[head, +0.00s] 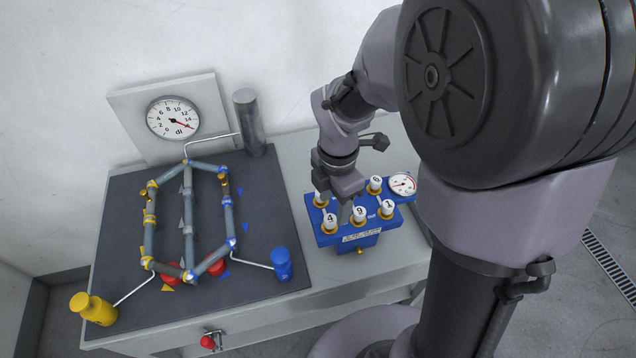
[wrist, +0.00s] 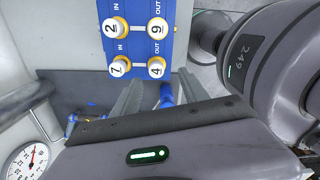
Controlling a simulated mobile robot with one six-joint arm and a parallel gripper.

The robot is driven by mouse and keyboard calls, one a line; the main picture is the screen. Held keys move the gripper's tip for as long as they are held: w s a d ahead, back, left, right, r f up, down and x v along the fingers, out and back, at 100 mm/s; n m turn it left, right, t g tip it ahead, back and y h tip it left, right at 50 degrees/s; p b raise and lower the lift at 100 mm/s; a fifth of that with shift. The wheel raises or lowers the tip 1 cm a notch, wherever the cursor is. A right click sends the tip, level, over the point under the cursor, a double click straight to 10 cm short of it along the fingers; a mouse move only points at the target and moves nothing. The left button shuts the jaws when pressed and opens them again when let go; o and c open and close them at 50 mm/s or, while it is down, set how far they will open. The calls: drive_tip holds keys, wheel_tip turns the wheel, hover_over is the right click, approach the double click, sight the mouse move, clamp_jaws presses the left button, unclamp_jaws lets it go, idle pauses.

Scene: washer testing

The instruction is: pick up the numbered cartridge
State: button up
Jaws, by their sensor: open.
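Several white cartridges with black numbers and yellow collars stand in a blue block (head: 347,239) on the bench. In the head view I read cartridge 4 (head: 330,220), cartridge 9 (head: 359,214) and cartridge 1 (head: 387,208); another cartridge (head: 375,184) is at the back, and one at the left is partly hidden by my gripper. My gripper (head: 346,208) is over the block, near cartridges 4 and 9. In the wrist view its open fingers (wrist: 160,92) are below the block's panel (wrist: 139,50), with cartridge 9 (wrist: 157,28) and cartridge 4 (wrist: 157,68) above them. No cartridge shows between them.
A round gauge (head: 402,184) is beside the block. A gauge board (head: 206,91) stands behind.

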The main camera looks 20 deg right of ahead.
sight(329, 219)
drive_tip(key=f+b, duration=0.1)
drive_tip(key=f, duration=0.1)
drive_tip(key=f+b, duration=0.1)
drive_tip(key=f, duration=0.2)
drive_tip(key=f+b, duration=0.1)
drive_tip(key=f, duration=0.1)
drive_tip(key=shift+w+a+f, duration=0.25)
drive_tip(key=shift+w+a, duration=0.1)
drive_tip(key=shift+r, duration=0.15)
clamp_jaws()
